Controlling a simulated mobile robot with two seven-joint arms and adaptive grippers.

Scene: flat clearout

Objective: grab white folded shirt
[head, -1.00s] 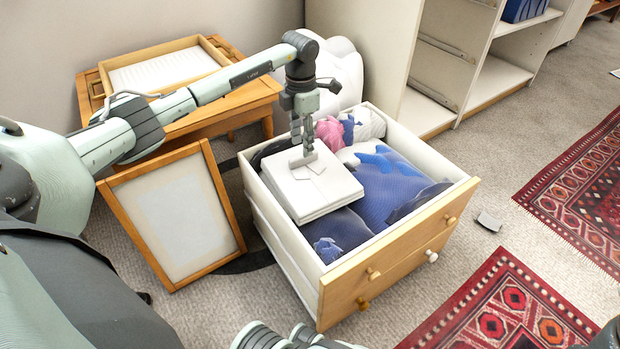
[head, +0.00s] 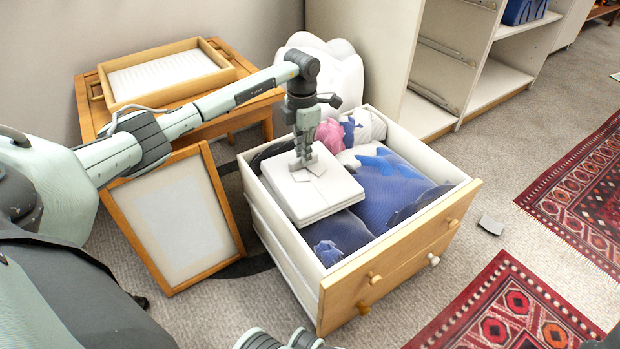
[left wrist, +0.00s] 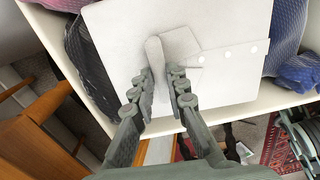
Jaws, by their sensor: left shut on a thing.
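The white folded shirt (head: 325,195) lies flat on top of other clothes in the drawer (head: 400,255), towards its left side. Its collar and buttons show in the left wrist view (left wrist: 220,85). My left gripper (head: 304,164) comes down from above onto the shirt's collar end. In the left wrist view the left gripper's fingers (left wrist: 166,88) stand on both sides of a raised collar fold and are shut on it. The shirt still rests on the clothes below.
Blue clothes (head: 395,195) and a pink cloth (head: 329,133) fill the drawer. A wooden frame (head: 233,215) leans left of it. A wooden table with a tray (head: 215,52) stands behind. The open white cabinet (head: 370,45) is at the back. Patterned rugs (head: 590,175) lie right.

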